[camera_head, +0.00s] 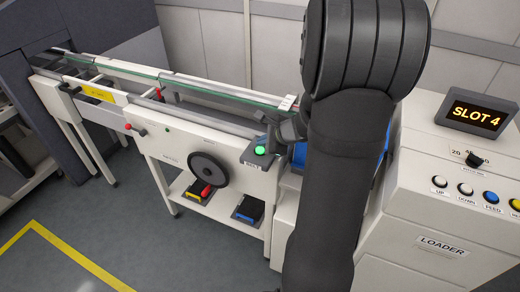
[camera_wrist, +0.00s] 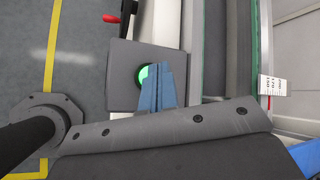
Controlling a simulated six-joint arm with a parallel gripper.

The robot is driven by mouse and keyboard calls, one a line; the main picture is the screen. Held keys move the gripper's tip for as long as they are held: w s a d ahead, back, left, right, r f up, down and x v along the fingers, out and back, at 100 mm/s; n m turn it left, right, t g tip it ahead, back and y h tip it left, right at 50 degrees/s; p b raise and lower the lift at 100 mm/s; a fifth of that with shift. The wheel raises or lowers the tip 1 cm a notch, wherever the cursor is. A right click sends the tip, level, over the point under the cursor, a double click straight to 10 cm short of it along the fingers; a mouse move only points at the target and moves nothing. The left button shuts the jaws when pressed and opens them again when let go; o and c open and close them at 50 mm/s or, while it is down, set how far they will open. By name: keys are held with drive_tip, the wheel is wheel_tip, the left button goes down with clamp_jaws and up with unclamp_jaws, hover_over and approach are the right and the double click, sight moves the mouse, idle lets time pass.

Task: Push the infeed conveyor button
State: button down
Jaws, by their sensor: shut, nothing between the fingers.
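The green button (camera_head: 261,150) sits on a small grey box (camera_head: 252,158) at the right end of the infeed conveyor (camera_head: 200,115). In the wrist view the green button (camera_wrist: 143,76) shows as a partly covered disc on the grey box (camera_wrist: 120,95). My gripper (camera_wrist: 165,68) is shut with nothing in it, and its blue-grey fingertips overlap the right part of the button. I cannot tell whether the tips touch it. In the head view my arm hides most of my gripper.
The loader panel (camera_head: 450,200) at right has several buttons and a display (camera_head: 476,114) reading "SLOT 4". A glass guard (camera_head: 200,88) runs along the conveyor.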

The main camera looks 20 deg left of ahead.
sight(263, 151)
drive_tip(key=shift+r, duration=0.1)
drive_tip(key=shift+r, duration=2.4)
wheel_tip(263, 151, up, 4)
drive_tip(key=shift+f, duration=0.1)
